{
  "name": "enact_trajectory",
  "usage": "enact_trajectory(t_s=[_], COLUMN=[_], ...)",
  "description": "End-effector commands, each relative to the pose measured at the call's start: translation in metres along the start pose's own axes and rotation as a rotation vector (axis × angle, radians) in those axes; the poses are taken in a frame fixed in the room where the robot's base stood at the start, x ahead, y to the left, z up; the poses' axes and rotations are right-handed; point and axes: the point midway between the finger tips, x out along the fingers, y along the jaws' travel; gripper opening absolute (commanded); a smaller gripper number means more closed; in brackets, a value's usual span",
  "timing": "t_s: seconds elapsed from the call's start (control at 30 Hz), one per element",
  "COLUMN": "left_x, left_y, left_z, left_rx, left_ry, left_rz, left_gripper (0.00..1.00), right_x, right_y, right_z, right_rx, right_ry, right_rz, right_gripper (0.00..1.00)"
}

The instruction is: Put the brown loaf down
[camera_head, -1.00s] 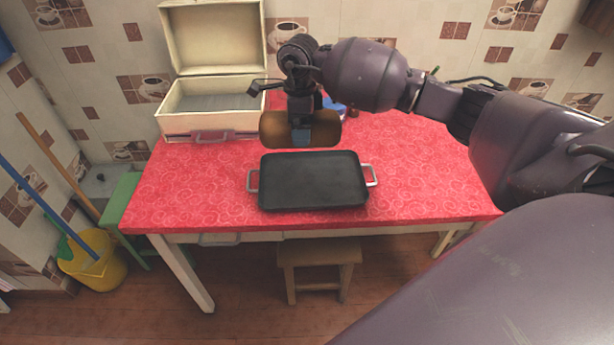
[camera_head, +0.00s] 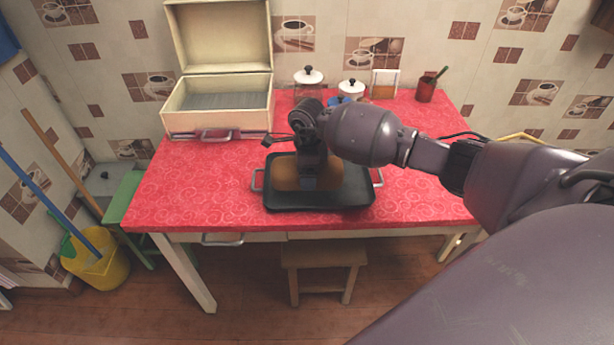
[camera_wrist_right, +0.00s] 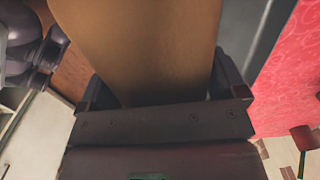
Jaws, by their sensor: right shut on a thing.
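The brown loaf (camera_head: 288,172) is over the black tray (camera_head: 318,203), which lies on the red table and has a metal handle at each end. My right gripper (camera_head: 309,182) is shut on the loaf from above. In the right wrist view the loaf (camera_wrist_right: 140,45) fills the space between the two fingers (camera_wrist_right: 160,95). The loaf is within the tray's outline; whether its underside touches the tray floor is hidden. My left gripper is not in view.
An open cream bread box (camera_head: 220,120) stands at the back left of the red table (camera_head: 190,185). Lidded jars (camera_head: 308,78), a picture frame (camera_head: 384,82) and a red cup (camera_head: 426,90) stand along the back. The table's left front is clear.

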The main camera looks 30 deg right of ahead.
Motion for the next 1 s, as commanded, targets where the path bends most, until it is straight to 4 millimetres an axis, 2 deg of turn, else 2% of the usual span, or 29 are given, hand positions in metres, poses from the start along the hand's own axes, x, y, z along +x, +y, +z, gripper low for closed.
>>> enact_trajectory(t_s=[0.03, 0.17, 0.57, 0.6, 0.63, 0.67, 0.87, 1.0], left_x=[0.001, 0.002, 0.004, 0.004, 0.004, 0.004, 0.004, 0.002], left_y=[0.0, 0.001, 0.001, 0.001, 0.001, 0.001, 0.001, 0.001], left_z=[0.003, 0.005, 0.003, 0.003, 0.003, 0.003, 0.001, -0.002], left_rx=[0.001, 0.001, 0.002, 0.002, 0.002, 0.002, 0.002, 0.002], left_ry=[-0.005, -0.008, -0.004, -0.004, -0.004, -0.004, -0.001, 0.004], left_rz=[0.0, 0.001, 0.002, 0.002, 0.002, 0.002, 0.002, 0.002], left_gripper=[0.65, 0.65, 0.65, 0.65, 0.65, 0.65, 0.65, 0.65], right_x=[0.01, 0.023, 0.027, 0.028, 0.028, 0.027, 0.027, 0.02], right_y=[0.001, 0.0, 0.0, 0.0, 0.0, 0.0, 0.0, 0.0], right_z=[0.001, 0.001, 0.0, 0.0, 0.0, 0.0, 0.0, 0.0], right_rx=[0.0, 0.001, 0.0, 0.0, 0.0, 0.0, 0.0, 0.0], right_ry=[-0.001, -0.001, -0.001, 0.0, 0.0, 0.0, 0.0, -0.001], right_rz=[0.003, 0.002, -0.001, 0.0, 0.0, 0.0, 0.0, -0.002], right_gripper=[0.53, 0.53, 0.53, 0.92, 0.96, 1.0, 1.0, 1.0])
